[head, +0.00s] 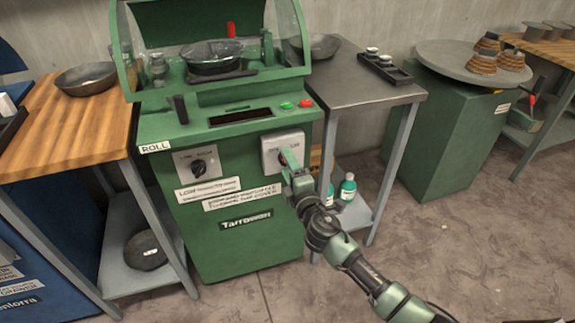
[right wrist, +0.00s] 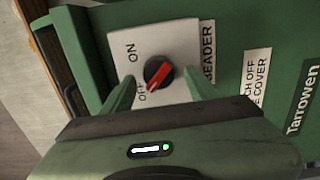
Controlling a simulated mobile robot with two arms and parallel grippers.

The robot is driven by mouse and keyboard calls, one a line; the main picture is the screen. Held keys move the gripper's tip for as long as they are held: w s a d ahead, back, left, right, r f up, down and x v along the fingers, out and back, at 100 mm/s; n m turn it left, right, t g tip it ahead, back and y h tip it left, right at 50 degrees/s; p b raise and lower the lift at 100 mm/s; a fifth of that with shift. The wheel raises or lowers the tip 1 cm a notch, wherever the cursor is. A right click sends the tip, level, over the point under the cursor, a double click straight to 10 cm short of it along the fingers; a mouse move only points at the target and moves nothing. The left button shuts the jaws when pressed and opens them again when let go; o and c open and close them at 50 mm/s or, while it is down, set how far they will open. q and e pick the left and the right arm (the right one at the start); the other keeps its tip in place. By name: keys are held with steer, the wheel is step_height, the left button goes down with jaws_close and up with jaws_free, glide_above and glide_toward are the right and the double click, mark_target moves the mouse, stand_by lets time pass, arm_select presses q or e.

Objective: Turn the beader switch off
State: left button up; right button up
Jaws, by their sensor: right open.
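The beader switch is a black round knob with a red pointer bar (right wrist: 158,74) on a light grey plate (right wrist: 127,38), marked ON and OFF, beside a BEADER label. The red bar lies slanted, its lower-left end near the OFF mark. In the head view the switch plate (head: 270,144) sits on the front of the green machine, partly hidden by my gripper. My right gripper (head: 289,168) is open in front of it. In the right wrist view, the fingers of my right gripper (right wrist: 158,82) stand either side of the knob, with gaps visible. My left gripper is not seen.
The green machine (head: 215,240) has another knob (head: 198,167) by a ROLL label, plus green (head: 286,105) and red (head: 306,103) buttons above. A dark bowl (head: 213,60) sits under its clear hood.

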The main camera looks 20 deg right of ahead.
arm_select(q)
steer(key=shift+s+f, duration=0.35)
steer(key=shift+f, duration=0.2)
arm_select(e)
steer(key=s, duration=0.7)
steer(key=shift+d, duration=0.15)
